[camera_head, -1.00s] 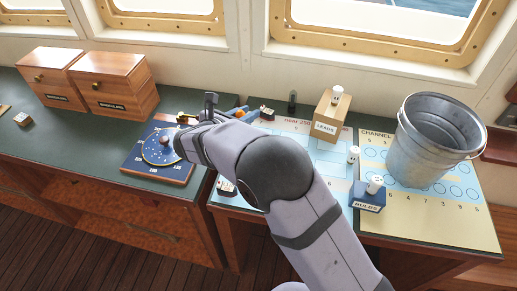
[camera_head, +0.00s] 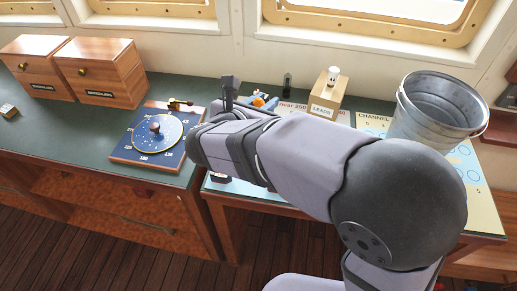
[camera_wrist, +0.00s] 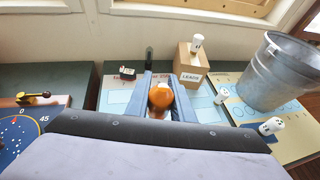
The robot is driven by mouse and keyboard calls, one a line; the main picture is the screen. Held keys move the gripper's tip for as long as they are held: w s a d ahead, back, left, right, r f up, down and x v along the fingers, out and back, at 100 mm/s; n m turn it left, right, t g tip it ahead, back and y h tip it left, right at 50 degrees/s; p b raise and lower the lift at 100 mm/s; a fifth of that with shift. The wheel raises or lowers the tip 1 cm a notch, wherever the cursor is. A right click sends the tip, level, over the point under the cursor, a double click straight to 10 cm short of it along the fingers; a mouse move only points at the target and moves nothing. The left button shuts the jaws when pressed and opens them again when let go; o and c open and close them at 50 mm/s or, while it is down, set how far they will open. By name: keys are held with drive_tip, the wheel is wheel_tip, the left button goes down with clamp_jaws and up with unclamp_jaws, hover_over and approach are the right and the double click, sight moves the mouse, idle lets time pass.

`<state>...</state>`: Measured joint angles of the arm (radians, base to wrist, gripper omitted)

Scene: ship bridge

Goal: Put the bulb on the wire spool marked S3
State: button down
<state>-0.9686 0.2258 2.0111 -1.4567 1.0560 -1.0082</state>
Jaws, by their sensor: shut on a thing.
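The held orange thing also shows in the head view (camera_head: 259,101), behind my arm. Small white marked pieces are in the wrist view: one on the LEADS box (camera_wrist: 197,43), one on the chart (camera_wrist: 221,96), one on a dark blue box (camera_wrist: 270,126). Their marks are too small to read, so I cannot tell which thing is spool S3.
A metal bucket (camera_head: 437,110) stands on the right of the desk. The LEADS box (camera_head: 326,102) and a dark upright cylinder (camera_head: 287,83) are behind my gripper. A blue dial board (camera_head: 150,138) and wooden boxes (camera_head: 100,70) are to the left.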

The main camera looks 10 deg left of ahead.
wheel_tip(320, 180, down, 10)
drive_tip(key=shift+p, duration=0.3)
idle(0.7)
drive_tip(key=shift+f, duration=0.15)
drive_tip(key=shift+f, duration=0.1)
drive_tip(key=c, duration=1.5)
unclamp_jaws()
drive_tip(key=shift+c, duration=0.2)
drive_tip(key=b+v, duration=0.1)
drive_tip(key=v, duration=1.1)
